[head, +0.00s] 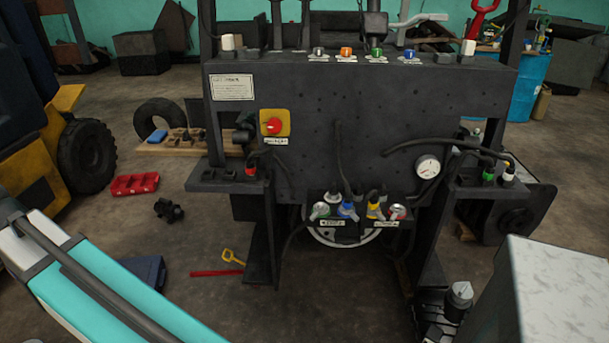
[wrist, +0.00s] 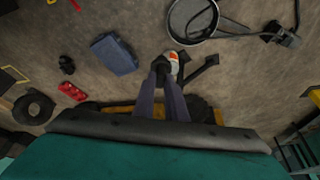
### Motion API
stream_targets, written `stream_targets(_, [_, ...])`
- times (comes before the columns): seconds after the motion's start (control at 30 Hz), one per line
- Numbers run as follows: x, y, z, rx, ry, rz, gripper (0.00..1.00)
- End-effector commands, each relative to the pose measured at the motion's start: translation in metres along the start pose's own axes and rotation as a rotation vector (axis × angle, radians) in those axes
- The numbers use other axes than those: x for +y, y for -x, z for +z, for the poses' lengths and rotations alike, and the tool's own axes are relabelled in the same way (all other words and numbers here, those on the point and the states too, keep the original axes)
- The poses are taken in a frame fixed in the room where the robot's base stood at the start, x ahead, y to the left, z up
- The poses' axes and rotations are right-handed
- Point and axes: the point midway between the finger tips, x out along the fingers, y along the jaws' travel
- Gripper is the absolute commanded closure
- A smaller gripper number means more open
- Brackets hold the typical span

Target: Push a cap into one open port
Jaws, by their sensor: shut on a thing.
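In the wrist view my gripper (wrist: 168,68) is shut on a small white and orange piece (wrist: 173,58), which I take to be the cap. It is held out in the air, and its shape is too small to make out. The head view does not show my gripper. There, a dark forklift panel (head: 340,120) fills the middle. A left bracket (head: 222,182) has dark fittings and a red one (head: 250,170). I cannot tell which port is open.
Hoses run to green and white fittings (head: 488,175) on the right bracket. A gauge (head: 427,167) and red knob (head: 274,126) stick out from the panel. A grey box (head: 555,290) stands at front right. A red tray (head: 135,184) lies on the left floor.

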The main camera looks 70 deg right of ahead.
Motion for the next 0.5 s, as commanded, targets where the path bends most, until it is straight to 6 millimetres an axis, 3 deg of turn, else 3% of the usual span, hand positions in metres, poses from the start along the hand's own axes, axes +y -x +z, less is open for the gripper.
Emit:
stream_targets(0.17, [0.021, 0.0, -0.002, 0.0, -0.048, 0.021, 1.0])
stream_targets(0.27, [0.044, 0.0, -0.002, 0.0, -0.105, 0.044, 1.0])
stream_targets(0.5, [0.125, 0.0, 0.002, -0.001, -0.306, 0.129, 1.0])
